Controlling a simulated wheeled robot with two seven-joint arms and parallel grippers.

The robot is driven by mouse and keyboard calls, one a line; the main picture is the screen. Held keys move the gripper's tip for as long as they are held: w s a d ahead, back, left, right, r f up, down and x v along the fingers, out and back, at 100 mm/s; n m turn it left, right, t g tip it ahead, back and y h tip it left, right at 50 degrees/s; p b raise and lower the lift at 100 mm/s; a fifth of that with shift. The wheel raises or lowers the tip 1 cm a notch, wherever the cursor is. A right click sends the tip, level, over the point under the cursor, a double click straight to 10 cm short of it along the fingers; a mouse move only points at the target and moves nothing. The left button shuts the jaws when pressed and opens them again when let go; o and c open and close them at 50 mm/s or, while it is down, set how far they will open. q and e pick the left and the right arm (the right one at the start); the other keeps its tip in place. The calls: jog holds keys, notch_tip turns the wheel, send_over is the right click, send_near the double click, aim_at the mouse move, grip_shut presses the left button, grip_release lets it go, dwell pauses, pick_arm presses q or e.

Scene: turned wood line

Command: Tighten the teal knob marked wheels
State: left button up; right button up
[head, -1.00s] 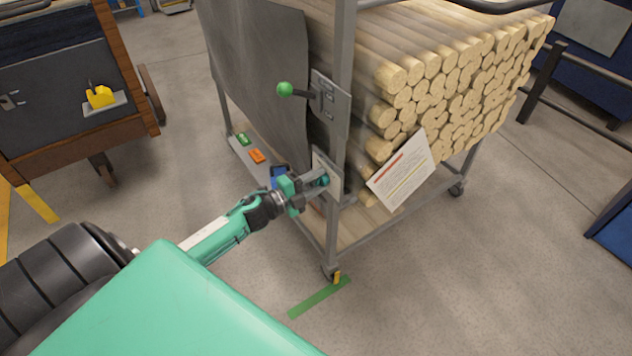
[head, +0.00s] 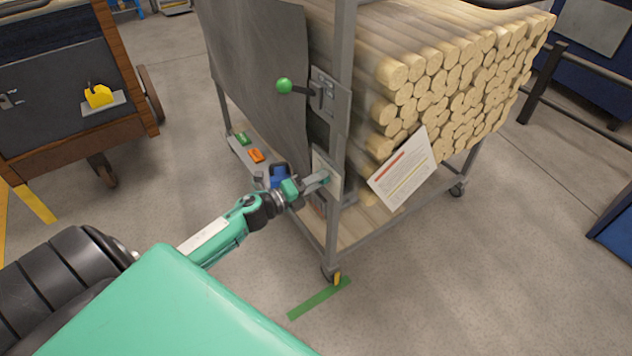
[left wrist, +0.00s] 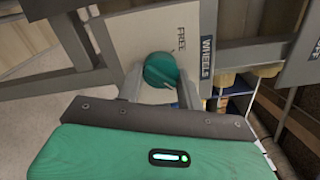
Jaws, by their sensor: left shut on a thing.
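The teal knob (left wrist: 161,69) sits on a pale plate (left wrist: 135,50) in the left wrist view, beside the words FREE and WHEELS. My left gripper (left wrist: 160,88) has one finger on each side of the knob and is shut on it. In the head view my left gripper (head: 322,179) meets the plate low on the cart's near post, and its fingers mostly hide the knob. My right gripper is not in view.
The metal cart (head: 345,238) carries a stack of round wooden rods (head: 450,90). A green ball-ended lever (head: 284,86) is above my gripper. A tilted paper sign (head: 403,170) hangs to its right. Green tape (head: 319,298) marks the floor by the cart's near wheel.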

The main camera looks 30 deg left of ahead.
pick_arm(q)
jog(key=shift+f, duration=0.1)
jog(key=o, duration=1)
jog(key=shift+s, duration=0.15)
jog(key=v, duration=1.3)
jog(key=shift+s+p, duration=0.3)
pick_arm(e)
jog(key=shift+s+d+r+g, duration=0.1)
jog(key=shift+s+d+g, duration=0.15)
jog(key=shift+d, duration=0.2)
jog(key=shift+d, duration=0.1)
